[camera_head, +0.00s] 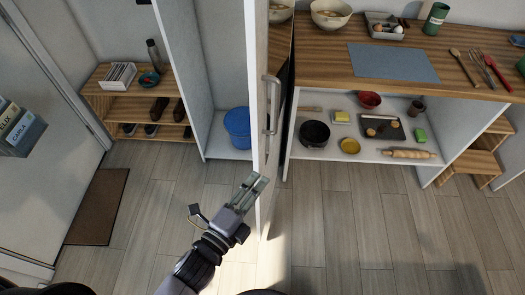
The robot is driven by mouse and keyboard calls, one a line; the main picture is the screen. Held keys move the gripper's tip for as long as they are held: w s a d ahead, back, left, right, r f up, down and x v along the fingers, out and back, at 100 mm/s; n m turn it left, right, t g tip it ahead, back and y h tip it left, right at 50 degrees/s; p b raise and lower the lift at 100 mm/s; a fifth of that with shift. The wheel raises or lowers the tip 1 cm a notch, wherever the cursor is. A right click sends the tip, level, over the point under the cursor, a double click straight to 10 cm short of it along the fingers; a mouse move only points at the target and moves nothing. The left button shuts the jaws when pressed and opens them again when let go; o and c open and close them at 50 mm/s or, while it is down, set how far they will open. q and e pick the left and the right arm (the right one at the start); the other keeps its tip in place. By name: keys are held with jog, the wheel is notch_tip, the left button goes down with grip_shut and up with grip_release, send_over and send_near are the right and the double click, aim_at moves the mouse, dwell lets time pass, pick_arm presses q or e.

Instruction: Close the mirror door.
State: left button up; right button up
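The tall door (259,140) stands open, jutting toward me from the white cabinet and seen almost edge-on. A metal bar handle (272,105) is on its right-hand side. The tall cabinet (178,50) is open to the left of the door. My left gripper (257,184) is in front of the lower part of the door, below the handle, pointing up and right. It overlaps the door in the picture; whether it touches is unclear. Its fingers look close together and seem to hold nothing. My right gripper is not in view.
A blue bucket (238,128) stands in the open cabinet. A wooden shoe rack (112,103) and a brown doormat (98,208) are at left. At right, a wooden counter (320,70) sits above an open shelf of kitchenware. The floor in front is clear.

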pick_arm(q)
jog(key=shift+d+r+m+h, duration=0.15)
jog(key=shift+r+m+h, duration=0.15)
jog(key=shift+r, duration=0.6)
jog(key=shift+c, duration=0.6)
jog(key=shift+w+d+r, duration=0.1)
jog(key=shift+r, duration=0.15)
jog(key=shift+c, duration=0.6)
jog(key=p+x, duration=0.3)
jog(key=x, duration=0.6)
jog(key=shift+w+d+r, duration=0.1)
jog(key=shift+w+d, duration=0.05)
jog(key=shift+w, duration=0.25)
grip_shut()
jog(key=a, duration=0.2)
jog(key=a+p, duration=0.1)
jog(key=a, duration=0.1)
jog(key=shift+w+a+p, duration=0.1)
jog(key=shift+w+p, duration=0.15)
jog(key=shift+p, duration=0.05)
jog(key=shift+f, duration=0.2)
